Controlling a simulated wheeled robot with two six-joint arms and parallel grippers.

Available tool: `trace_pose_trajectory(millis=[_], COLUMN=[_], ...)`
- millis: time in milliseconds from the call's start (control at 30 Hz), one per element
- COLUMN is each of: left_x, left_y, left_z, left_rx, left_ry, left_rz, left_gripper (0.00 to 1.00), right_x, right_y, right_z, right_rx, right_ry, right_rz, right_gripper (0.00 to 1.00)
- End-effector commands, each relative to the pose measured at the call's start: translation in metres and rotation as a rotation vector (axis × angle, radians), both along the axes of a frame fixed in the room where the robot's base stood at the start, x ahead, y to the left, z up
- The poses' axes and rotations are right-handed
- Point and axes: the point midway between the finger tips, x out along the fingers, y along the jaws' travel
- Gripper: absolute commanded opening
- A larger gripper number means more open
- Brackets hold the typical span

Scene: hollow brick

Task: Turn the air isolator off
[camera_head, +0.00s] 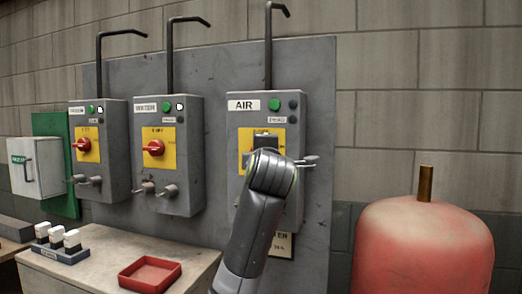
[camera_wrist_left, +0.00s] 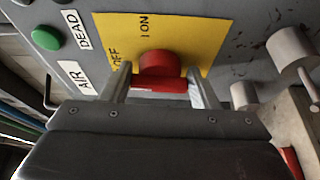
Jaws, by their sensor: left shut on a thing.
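The air isolator is a grey box (camera_head: 238,127) labelled AIR on the wall panel, right of two similar boxes. Its yellow plate (camera_wrist_left: 190,28), marked ON and OFF, and its red rotary knob (camera_wrist_left: 160,66) show in the left wrist view. My left gripper (camera_wrist_left: 160,88) is shut on the red knob, with a finger on each side of its handle bar. In the head view my left gripper (camera_head: 264,143) is at the yellow plate and my arm hides the knob. The green lamp (camera_head: 275,104) sits beside a dark DEAD lamp (camera_head: 293,104). My right gripper is not in view.
The water box (camera_head: 185,192) and another box (camera_head: 114,180) to its left have red knobs on yellow plates. A red tank (camera_head: 425,245) stands at right. A red tray (camera_head: 150,274) and a rack (camera_head: 58,252) of small blocks lie on the bench. Metal stubs protrude below the knobs.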

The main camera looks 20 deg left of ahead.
Motion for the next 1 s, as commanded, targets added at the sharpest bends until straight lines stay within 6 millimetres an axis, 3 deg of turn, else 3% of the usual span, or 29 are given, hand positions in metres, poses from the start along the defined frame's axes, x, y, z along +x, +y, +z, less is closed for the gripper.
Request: trace_pose_trajectory(millis=[667, 700, 733, 1000], left_x=[0.0003, 0.0003, 0.0004, 0.0], left_y=[-0.0004, -0.0004, -0.0004, -0.0003], left_z=[-0.0008, -0.0008, -0.0008, 0.0], left_rx=[-0.065, -0.065, -0.065, -0.062], left_ry=[0.005, 0.005, 0.005, 0.003], left_rz=[-0.002, -0.002, -0.002, -0.001], left_gripper=[0.32, 0.57, 0.61, 0.63], right_x=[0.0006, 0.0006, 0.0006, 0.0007], right_y=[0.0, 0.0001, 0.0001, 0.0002], right_z=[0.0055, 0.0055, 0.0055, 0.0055], right_rx=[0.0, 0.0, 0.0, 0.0], right_ry=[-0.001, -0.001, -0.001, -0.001], right_rz=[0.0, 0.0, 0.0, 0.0], right_gripper=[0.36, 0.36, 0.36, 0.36])
